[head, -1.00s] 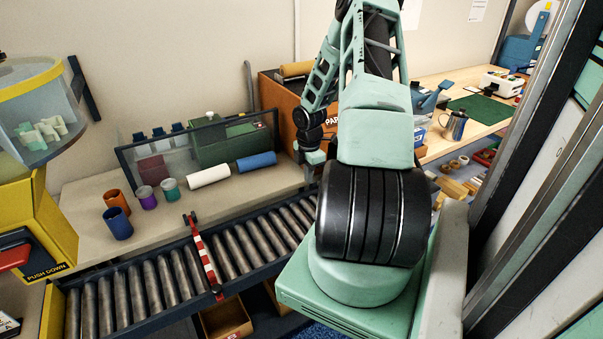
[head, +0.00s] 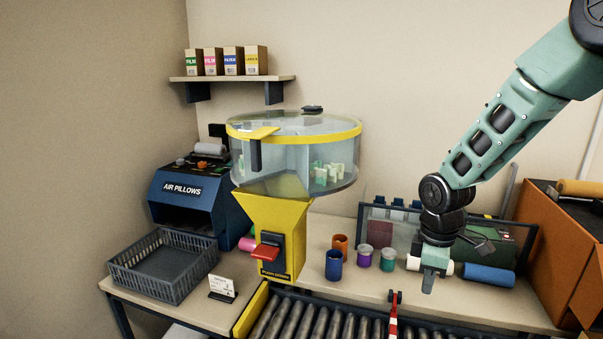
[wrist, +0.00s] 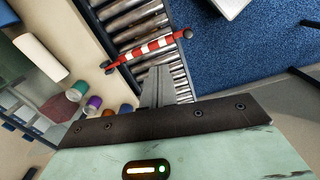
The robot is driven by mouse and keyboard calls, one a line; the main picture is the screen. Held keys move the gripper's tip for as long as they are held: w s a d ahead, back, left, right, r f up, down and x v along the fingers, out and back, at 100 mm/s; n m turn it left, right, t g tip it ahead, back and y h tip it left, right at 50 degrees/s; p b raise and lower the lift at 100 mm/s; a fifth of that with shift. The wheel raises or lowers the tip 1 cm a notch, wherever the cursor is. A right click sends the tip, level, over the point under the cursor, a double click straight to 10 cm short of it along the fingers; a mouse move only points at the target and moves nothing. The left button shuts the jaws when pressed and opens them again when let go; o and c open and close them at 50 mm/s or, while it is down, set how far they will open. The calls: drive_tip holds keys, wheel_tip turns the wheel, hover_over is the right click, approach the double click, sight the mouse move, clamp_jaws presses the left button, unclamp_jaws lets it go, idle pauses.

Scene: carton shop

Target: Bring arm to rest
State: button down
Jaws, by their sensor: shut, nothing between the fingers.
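My gripper (head: 429,285) is at the right of the head view, at the end of my mint-green arm, pointing down above the table. Its closed fingers (wrist: 157,88) show in the wrist view with nothing between them. From there they appear over the roller conveyor (wrist: 135,35), close to the red-and-white striped bar (wrist: 150,49). In the head view a white roll (head: 413,264) is partly hidden behind the gripper.
Orange (head: 340,243), blue (head: 334,265), purple (head: 365,255) and teal (head: 387,259) cups stand left of the gripper. A blue roll (head: 489,275) lies right. A yellow dispenser (head: 270,232) and grey basket (head: 165,277) stand further left. An orange box (head: 553,240) is at far right.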

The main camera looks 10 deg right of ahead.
drive_tip(key=s+a+r, duration=0.2)
drive_tip(key=s+a, duration=0.2)
drive_tip(key=a, duration=0.4)
drive_tip(key=s+a+r, duration=0.2)
drive_tip(key=s+a, duration=0.1)
drive_tip(key=a, duration=0.4)
drive_tip(key=s+a+r+m+b, duration=0.1)
drive_tip(key=s+a+r+m, duration=0.1)
drive_tip(key=s+a, duration=0.7)
drive_tip(key=s, duration=0.5)
drive_tip(key=shift+r+y+b, duration=0.25)
drive_tip(key=shift+y+b, duration=0.15)
